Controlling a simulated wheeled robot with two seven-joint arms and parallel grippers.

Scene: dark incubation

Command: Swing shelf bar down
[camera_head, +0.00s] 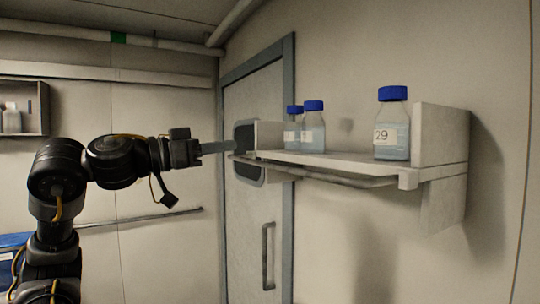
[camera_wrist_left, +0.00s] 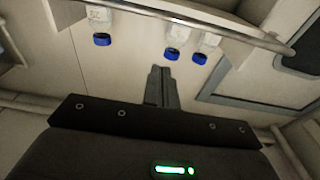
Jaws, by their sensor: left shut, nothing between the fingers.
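The white shelf (camera_head: 330,161) is fixed to the wall, and its thin grey shelf bar (camera_head: 335,178) runs along the front, just below the board's edge. The bar also crosses the top of the left wrist view (camera_wrist_left: 200,24), passing in front of the bottles' lower parts. My left gripper (camera_head: 232,147) reaches in from the left, fingers shut and empty, near the shelf's far left end. Whether it touches the bar there is unclear. In the left wrist view the shut fingers (camera_wrist_left: 160,76) point toward the bottle caps, apart from the bar. My right gripper is not in view.
A large blue-capped bottle (camera_head: 391,134) stands at the shelf's right; two smaller ones, a front bottle (camera_head: 313,132) and a rear bottle (camera_head: 292,136), stand further left. A grey-framed door (camera_head: 263,210) is behind. A wall cabinet (camera_head: 40,115) is at far left. Space below the shelf looks clear.

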